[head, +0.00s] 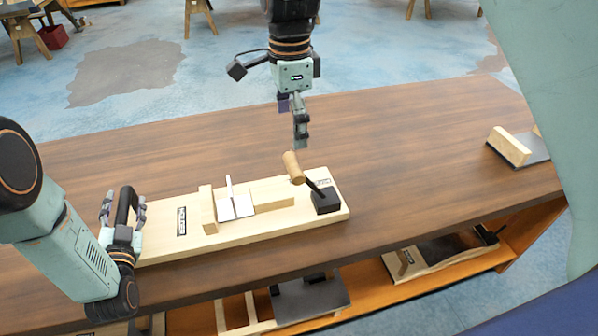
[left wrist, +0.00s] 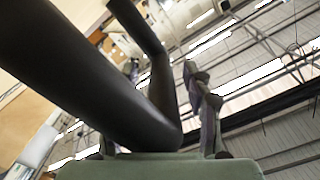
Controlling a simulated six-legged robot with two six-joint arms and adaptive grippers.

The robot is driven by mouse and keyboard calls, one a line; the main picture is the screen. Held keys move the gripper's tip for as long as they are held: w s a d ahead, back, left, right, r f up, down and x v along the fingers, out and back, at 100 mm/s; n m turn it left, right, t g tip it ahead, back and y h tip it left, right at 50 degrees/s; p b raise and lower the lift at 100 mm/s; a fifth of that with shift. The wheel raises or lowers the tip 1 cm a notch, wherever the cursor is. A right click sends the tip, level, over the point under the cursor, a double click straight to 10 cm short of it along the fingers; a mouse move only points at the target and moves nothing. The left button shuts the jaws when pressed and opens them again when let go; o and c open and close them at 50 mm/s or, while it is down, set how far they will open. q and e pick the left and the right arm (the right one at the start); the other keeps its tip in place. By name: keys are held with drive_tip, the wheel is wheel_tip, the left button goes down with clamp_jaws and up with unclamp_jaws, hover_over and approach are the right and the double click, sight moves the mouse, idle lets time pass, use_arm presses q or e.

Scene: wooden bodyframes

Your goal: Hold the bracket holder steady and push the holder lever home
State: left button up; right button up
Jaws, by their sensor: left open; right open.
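The bracket holder (head: 240,229) is a pale wooden board lying on the table. It carries wooden blocks and an upright metal bracket (head: 236,205). Its holder lever (head: 293,167) has a wooden grip tilted up to the left on a dark rod and black base at the right end. A black handle (head: 125,206) stands at the left end. My left gripper (head: 123,204) is open with its fingers on either side of this handle; contact cannot be told. The handle also looms large in the left wrist view (left wrist: 90,85). My right gripper (head: 301,138) is open, pointing down just above the lever grip, apart from it.
The brown wooden table (head: 420,130) is clear behind and to the right of the holder. Another fixture (head: 512,147) lies at the right edge. More wooden and dark parts (head: 440,252) sit on a lower shelf.

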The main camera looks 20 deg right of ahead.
use_arm(q)
drive_tip(key=s, duration=1.1)
drive_tip(key=shift+s, duration=0.4)
drive_tip(key=w, duration=1.2)
use_arm(e)
drive_tip(key=shift+f, duration=1.05)
use_arm(q)
drive_tip(key=shift+s, duration=0.1)
use_arm(e)
drive_tip(key=shift+r, duration=0.1)
